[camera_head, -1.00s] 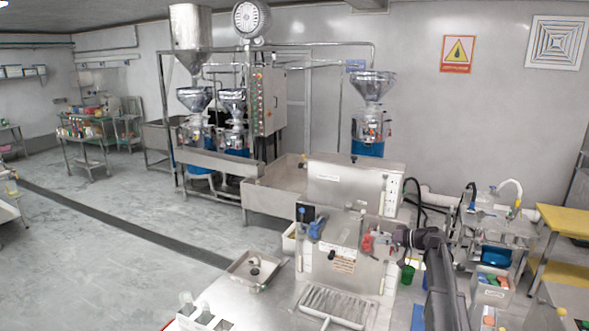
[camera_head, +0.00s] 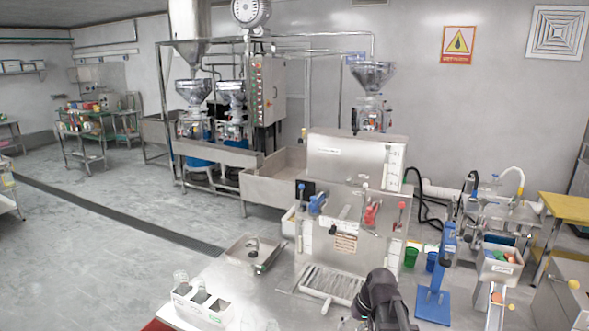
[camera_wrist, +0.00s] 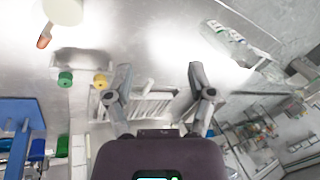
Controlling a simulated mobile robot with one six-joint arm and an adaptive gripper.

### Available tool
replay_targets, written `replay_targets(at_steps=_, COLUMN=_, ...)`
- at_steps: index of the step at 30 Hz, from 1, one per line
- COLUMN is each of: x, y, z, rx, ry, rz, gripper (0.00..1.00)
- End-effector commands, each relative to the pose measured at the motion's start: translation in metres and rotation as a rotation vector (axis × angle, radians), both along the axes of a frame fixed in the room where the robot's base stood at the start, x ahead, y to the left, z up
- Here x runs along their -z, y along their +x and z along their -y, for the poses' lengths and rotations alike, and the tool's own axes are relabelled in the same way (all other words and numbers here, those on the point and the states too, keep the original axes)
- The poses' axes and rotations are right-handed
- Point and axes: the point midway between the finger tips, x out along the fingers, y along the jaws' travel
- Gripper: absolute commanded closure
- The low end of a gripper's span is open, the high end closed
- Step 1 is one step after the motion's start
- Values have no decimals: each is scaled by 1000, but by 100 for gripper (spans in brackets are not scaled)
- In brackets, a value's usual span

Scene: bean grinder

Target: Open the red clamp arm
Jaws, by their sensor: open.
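The red clamp arm (camera_head: 371,214) shows in the head view on the right of the steel machine's front (camera_head: 345,225). It stands tilted upward; its exact angle is hard to tell. A blue clamp arm (camera_head: 317,204) sits to its left on the same machine. My gripper is low in front of the machine, well below and apart from the red clamp arm; my wrist hides its fingers in the head view. In the wrist view my gripper (camera_wrist: 160,75) is open with nothing between its fingers. I cannot make out the red clamp arm there.
A slotted drip tray (camera_head: 325,282) lies below the machine front. A blue stand (camera_head: 434,300) and a green cup (camera_head: 411,257) are to the right. A small steel tray (camera_head: 247,252) and a white box (camera_head: 203,307) are to the left.

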Motion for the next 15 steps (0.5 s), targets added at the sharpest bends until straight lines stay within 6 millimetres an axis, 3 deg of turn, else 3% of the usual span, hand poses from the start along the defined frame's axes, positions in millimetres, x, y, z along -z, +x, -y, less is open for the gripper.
replay_targets(at_steps=1, x=19, y=-25, z=-3, rx=1, ry=-53, rz=-19, gripper=30)
replay_targets(at_steps=6, x=43, y=-69, z=2, rx=26, ry=-217, rz=-68, gripper=30)
replay_targets(at_steps=10, x=50, y=-86, z=7, rx=41, ry=-291, rz=-83, gripper=30)
replay_targets(at_steps=15, x=51, y=-91, z=10, rx=49, ry=-323, rz=-89, gripper=30)
